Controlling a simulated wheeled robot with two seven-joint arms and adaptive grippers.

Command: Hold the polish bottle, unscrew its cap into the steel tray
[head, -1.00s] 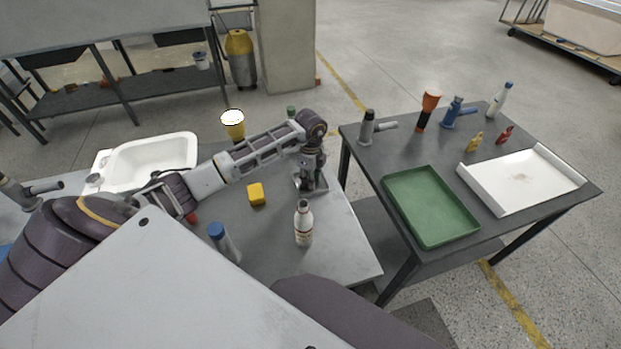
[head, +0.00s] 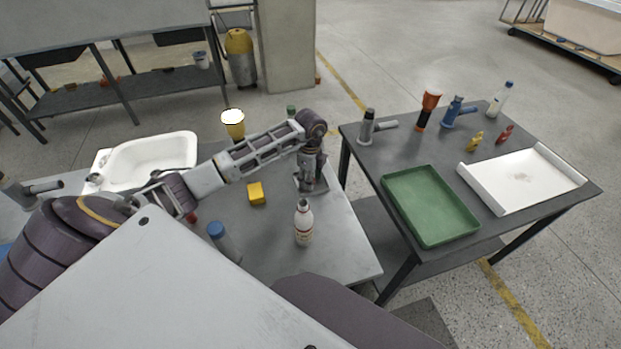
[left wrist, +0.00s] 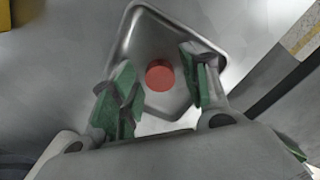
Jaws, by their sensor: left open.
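The white polish bottle (head: 303,226), with a reddish label, stands upright near the front of the grey table; no red cap shows on its narrow grey top. The steel tray (head: 298,177) lies behind it, partly hidden by my left gripper (head: 308,186). In the left wrist view the tray (left wrist: 128,40) holds a round red cap (left wrist: 160,75) on its floor. My left gripper (left wrist: 160,95) is open above the tray, fingers spread either side of the cap in that view, holding nothing. My right gripper is not in view.
A yellow block (head: 256,193) and a blue-capped bottle (head: 222,238) are on the same table, left of the polish bottle. A side table at right carries a green tray (head: 432,205) and a white tray (head: 525,180).

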